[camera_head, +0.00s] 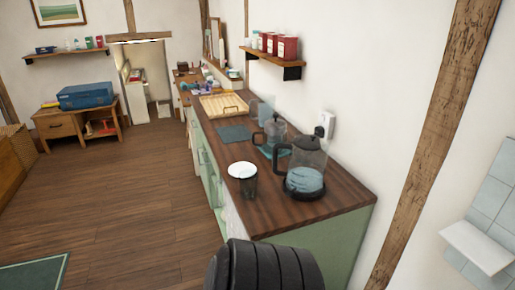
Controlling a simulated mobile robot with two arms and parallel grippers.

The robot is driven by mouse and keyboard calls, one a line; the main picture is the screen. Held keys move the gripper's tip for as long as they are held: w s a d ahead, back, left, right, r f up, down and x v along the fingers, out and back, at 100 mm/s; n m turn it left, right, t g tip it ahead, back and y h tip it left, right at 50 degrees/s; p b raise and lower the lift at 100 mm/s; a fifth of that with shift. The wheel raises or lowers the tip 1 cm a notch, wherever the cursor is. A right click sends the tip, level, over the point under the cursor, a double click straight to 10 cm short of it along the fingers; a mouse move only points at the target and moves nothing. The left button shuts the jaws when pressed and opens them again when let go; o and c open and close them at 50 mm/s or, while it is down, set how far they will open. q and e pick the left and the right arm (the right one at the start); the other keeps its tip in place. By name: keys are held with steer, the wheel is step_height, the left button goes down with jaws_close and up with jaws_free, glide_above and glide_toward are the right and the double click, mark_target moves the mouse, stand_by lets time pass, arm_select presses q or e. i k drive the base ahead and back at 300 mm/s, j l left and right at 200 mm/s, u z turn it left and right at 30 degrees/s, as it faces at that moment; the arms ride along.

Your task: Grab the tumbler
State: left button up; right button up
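A dark, see-through tumbler (250,188) stands upright on the near end of the wooden counter (310,212), close to its left edge. A round white dish (242,170) shows right behind it and overlaps its top in the picture; I cannot tell if they touch. Neither of my grippers is in view. A black ribbed part of my own body fills the bottom middle, short of the counter.
A glass kettle (306,166) stands just right of the tumbler, with a glass jug (273,137) behind it. A wooden tray (222,105) and a dark mat (233,133) lie farther back. The floor (140,205) left of the counter is clear.

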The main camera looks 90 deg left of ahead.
mark_target(249, 178)
steer(key=u, duration=2.8)
